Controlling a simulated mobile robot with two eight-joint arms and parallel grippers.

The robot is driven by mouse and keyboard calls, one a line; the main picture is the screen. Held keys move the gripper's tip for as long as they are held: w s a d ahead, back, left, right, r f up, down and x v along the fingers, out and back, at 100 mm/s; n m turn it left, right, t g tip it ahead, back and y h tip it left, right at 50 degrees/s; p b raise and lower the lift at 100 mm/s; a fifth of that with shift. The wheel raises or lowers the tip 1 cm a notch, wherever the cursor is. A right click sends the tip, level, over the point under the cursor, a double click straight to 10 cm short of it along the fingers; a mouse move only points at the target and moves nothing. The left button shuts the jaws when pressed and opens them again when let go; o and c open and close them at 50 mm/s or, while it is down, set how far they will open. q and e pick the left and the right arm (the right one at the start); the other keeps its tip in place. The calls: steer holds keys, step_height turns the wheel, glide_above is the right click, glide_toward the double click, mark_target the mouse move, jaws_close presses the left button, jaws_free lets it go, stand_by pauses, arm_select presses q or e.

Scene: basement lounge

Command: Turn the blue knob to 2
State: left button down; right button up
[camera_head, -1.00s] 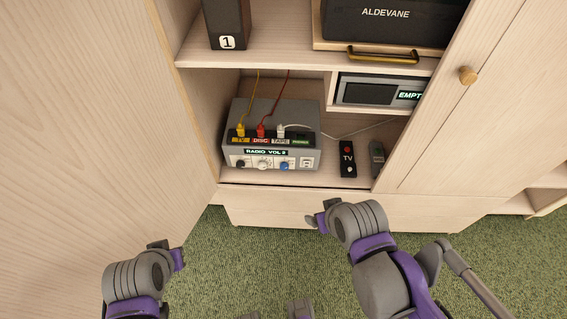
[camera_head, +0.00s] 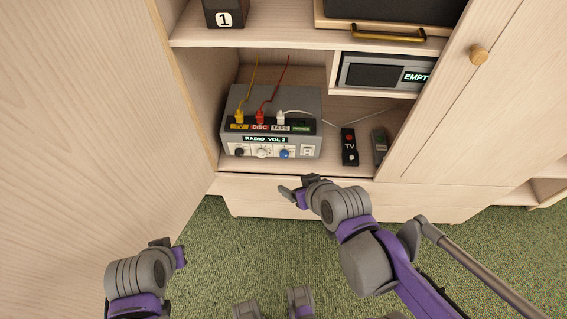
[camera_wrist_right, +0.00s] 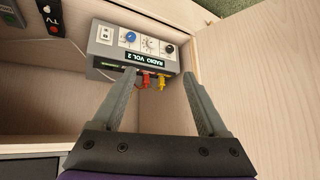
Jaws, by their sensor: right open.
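The blue knob (camera_head: 285,154) is at the right of a row of three knobs on the front of a grey radio box (camera_head: 229,140) on the cabinet shelf. It also shows in the right wrist view (camera_wrist_right: 130,37), where the picture is upside down. Its pointer setting is too small to read. A label above the knobs reads "RADIO VOL 2". My right gripper (camera_head: 296,188) is open and empty, in front of and below the radio, apart from the knob. Its fingers are spread in the wrist view (camera_wrist_right: 157,76). My left gripper (camera_head: 174,252) is at lower left, away from the radio; its jaws are unclear.
Yellow, red and white plugs with cables sit on the radio's top. A black TV remote (camera_head: 349,147) and a grey remote (camera_head: 379,146) lie to the right. The shelf above (camera_head: 280,38) and the open door (camera_head: 90,120) at left bound the space.

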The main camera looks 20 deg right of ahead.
steer(key=w+a+f+t+y+b, duration=0.1)
steer(key=w+a+f+t+b, duration=0.2)
steer(key=w, duration=0.2)
steer(key=w+a+f+t+y+b, duration=0.1)
steer(key=w+a+f+t+b, duration=0.1)
steer(key=w+a+b, duration=0.3)
steer(key=m+t+h+b, duration=0.4)
steer(key=m+h+b, duration=0.4)
steer(key=h, duration=0.3)
glide_toward(284, 157)
steer(key=r, duration=0.1)
arm_select(q)
step_height(284, 157, down, 20)
steer(key=shift+f+g, duration=0.15)
steer(key=shift+g, duration=0.25)
arm_select(e)
steer(key=x, duration=0.8)
steer(key=shift+w+d+f, duration=0.1)
steer(key=shift+w+f, duration=0.1)
steer(key=shift+f, duration=0.1)
arm_select(q)
steer(key=shift+s, duration=0.1)
arm_select(e)
jaws_close()
